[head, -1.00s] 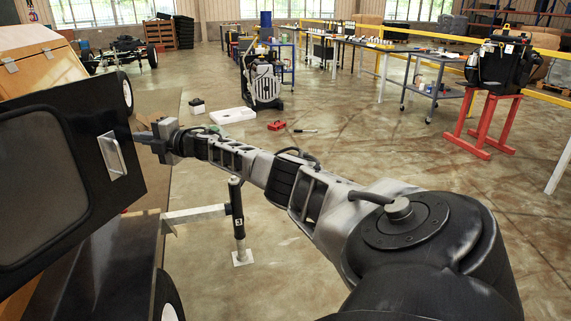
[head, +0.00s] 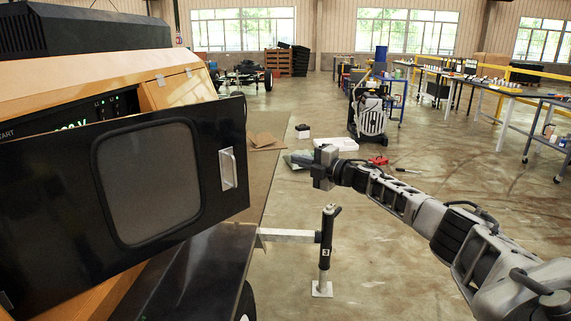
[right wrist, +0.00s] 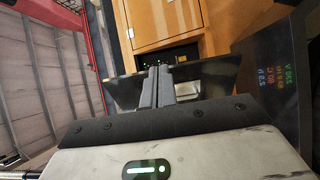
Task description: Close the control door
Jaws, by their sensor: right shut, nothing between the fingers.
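The control door (head: 150,185) is a black panel with a grey window and a silver handle (head: 228,168) near its right edge. It stands open, swung out in front of the orange light tower (head: 110,68). Behind its top edge, part of the lit control panel (head: 118,106) shows. My right gripper (head: 322,167) is to the right of the door's free edge, apart from it in the picture. In the right wrist view its fingers (right wrist: 157,86) are together and empty, with a dark panel behind them. My left gripper is out of view.
A jack post (head: 324,250) on a side arm of the trailer stands below my right gripper. Flat cardboard (head: 262,141), a white slab (head: 336,144) and a red toolbox (head: 378,160) lie on the floor beyond. The floor around my right arm looks mostly clear.

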